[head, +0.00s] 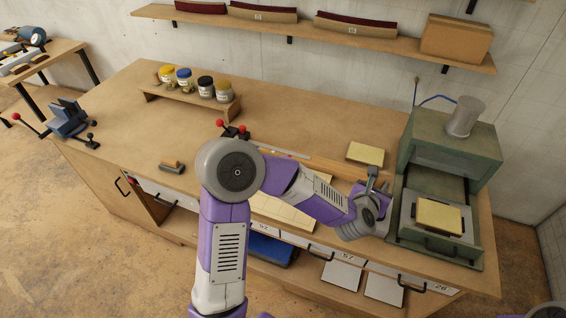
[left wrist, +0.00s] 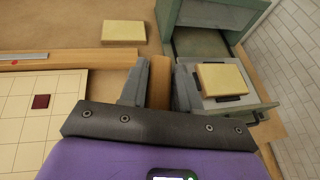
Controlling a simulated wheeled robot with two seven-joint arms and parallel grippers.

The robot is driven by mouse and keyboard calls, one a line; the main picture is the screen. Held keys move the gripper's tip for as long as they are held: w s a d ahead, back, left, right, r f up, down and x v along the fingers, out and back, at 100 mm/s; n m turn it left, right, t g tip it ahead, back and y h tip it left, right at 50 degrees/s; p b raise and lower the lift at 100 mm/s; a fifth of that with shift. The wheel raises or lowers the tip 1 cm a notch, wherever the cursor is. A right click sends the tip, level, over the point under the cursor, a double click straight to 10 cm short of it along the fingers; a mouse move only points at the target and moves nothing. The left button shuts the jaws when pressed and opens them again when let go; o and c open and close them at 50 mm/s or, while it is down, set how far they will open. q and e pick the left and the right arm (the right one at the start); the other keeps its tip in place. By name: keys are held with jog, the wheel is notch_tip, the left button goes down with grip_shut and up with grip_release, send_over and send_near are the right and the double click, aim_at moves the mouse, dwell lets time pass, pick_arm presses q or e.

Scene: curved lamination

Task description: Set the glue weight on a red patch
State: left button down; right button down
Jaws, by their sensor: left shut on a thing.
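My left gripper (head: 372,178) is over the right part of the bench, left of the green press. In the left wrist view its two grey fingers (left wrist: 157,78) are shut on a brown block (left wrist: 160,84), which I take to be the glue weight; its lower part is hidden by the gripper. A dark red patch (left wrist: 41,101) lies on a cream gridded board (left wrist: 62,122), to the left of the gripper and apart from the block. In the head view the board (head: 285,211) is partly covered by my left arm, and the patch cannot be seen. My right gripper is out of view.
A yellow block (head: 365,153) lies behind the gripper. Another (head: 440,215) rests on the drawn-out tray of the green press (head: 452,142). A wooden rail (left wrist: 75,61) runs along the board's back edge.

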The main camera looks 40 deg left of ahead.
pick_arm(q)
jog(key=w+a+f+n+y+b, duration=0.1)
jog(key=a+f+b, duration=0.3)
jog(key=a, duration=0.9)
jog(key=w+a+f+n+y+b, duration=0.1)
jog(key=a+f+y+b, duration=0.2)
jog(key=a, duration=1)
jog(key=shift+h, duration=0.6)
jog(key=shift+d+f+b, duration=0.2)
jog(key=shift+f+b, duration=1)
jog(key=shift+f, duration=1.5)
notch_tip(320, 180, down, 3)
jog(key=b, duration=0.3)
jog(key=shift+r, duration=0.2)
jog(key=c, duration=0.7)
grip_release()
jog(key=shift+g, duration=0.3)
jog(key=shift+s, duration=0.1)
